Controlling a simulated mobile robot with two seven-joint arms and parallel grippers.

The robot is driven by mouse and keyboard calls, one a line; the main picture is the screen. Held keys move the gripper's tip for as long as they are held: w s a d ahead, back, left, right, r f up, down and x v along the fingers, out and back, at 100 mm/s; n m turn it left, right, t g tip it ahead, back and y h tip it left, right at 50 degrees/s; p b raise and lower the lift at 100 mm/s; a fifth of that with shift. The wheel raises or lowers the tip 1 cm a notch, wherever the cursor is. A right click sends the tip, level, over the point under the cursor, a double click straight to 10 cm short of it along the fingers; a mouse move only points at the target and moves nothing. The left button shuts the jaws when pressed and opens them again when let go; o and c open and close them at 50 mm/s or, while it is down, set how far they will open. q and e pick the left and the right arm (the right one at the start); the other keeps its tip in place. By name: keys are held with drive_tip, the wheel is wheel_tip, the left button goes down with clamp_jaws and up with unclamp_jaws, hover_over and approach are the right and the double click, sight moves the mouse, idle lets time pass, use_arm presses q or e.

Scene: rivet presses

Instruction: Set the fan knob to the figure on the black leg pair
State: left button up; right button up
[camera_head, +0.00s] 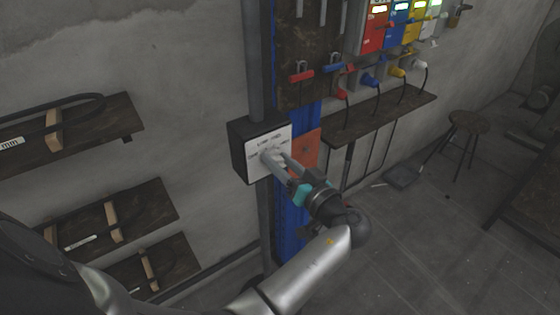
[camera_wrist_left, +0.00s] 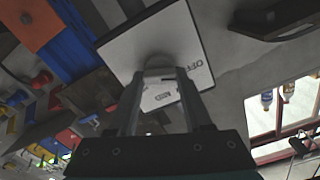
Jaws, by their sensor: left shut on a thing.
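The fan control is a dark box (camera_head: 240,158) with a white plate (camera_head: 281,137), mounted on a pole against the wall. My left gripper (camera_head: 270,157) is at the plate, its fingers shut on the knob, which they mostly cover. In the left wrist view the grey knob (camera_wrist_left: 159,63) lies between the fingertips (camera_wrist_left: 160,77), with "OFF" printed on the plate (camera_wrist_left: 170,33) at right. What the knob points at cannot be told. Black looped pieces (camera_head: 60,106) with small white tags (camera_head: 12,143) lie on the left shelves; the tag writing is too small to read. My right gripper is not in view.
Wooden shelves (camera_head: 120,112) jut from the wall at left. Right of the box are a blue strip (camera_head: 287,225), an orange panel (camera_head: 307,143), coloured switch boxes (camera_head: 373,32) and a narrow shelf with cabled plugs. A stool (camera_head: 468,122) stands on open floor.

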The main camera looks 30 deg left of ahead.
use_arm(q)
clamp_jaws()
drive_tip(key=m+p, duration=0.1)
drive_tip(key=m, duration=0.3)
drive_tip(key=shift+m, duration=0.3)
drive_tip(key=m+p, duration=0.2)
drive_tip(key=m, duration=0.2)
drive_tip(key=shift+w+m, duration=0.1)
drive_tip(key=shift+m, duration=0.2)
drive_tip(key=m+p, duration=0.2)
drive_tip(key=m, duration=0.2)
drive_tip(key=shift+p, duration=0.3)
drive_tip(key=shift+f+m+p, duration=0.15)
drive_tip(key=shift+m+p, duration=0.8)
drive_tip(key=shift+m, duration=1.35)
